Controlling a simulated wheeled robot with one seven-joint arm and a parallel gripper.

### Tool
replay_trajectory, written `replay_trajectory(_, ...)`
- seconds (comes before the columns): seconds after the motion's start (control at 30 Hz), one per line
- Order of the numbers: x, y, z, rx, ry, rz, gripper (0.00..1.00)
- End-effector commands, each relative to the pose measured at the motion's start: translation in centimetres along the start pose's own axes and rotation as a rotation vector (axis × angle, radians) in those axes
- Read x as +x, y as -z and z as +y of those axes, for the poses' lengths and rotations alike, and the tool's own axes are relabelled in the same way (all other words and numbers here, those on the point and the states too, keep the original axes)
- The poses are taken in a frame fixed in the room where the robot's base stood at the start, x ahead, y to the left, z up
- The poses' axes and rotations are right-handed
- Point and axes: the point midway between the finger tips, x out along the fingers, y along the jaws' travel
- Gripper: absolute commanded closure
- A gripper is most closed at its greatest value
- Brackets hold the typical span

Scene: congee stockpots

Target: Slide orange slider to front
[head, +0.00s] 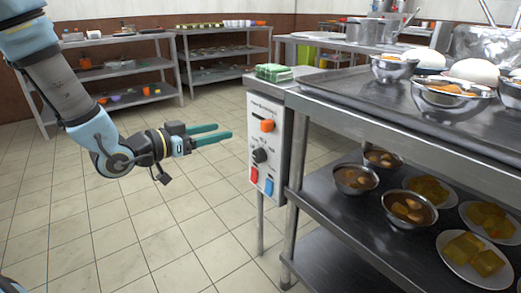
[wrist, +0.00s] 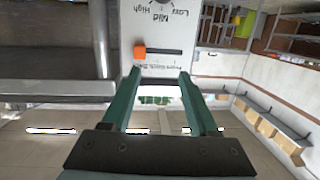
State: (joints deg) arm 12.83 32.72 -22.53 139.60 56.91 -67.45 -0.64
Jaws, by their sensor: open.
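The orange slider (head: 267,125) sits on the upper part of a white control panel (head: 262,185) fixed to the end of the steel table. In the wrist view the slider (wrist: 139,50) is at the left end of a dark horizontal slot (wrist: 165,52), and the picture is upside down, with the lettering inverted. My gripper (head: 225,131) has green fingers, open and empty, pointing at the panel from the left with a gap between. In the wrist view my gripper (wrist: 160,74) has its fingertips just below the slot, with the slider near the left fingertip, untouched.
The steel table (head: 400,120) with bowls and plates is to the right. The tiled floor around my arm is clear.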

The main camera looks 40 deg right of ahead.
Motion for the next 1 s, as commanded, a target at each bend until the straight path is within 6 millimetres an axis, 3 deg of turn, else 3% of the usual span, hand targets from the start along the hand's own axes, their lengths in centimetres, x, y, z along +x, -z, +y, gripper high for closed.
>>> replay_trajectory(0.03,0.6,-0.8,1.0,-0.003,-0.037,0.045,0.4)
replay_trajectory(0.2,1.3,0.0,2.7,-0.007,-0.098,0.125,0.4)
replay_trajectory(0.37,3.0,0.4,3.0,-0.006,-0.105,0.131,0.4)
replay_trajectory(0.8,10.4,1.3,3.7,-0.007,-0.102,0.129,0.4)
replay_trajectory(1.0,11.7,1.5,3.7,-0.008,-0.099,0.128,0.4)
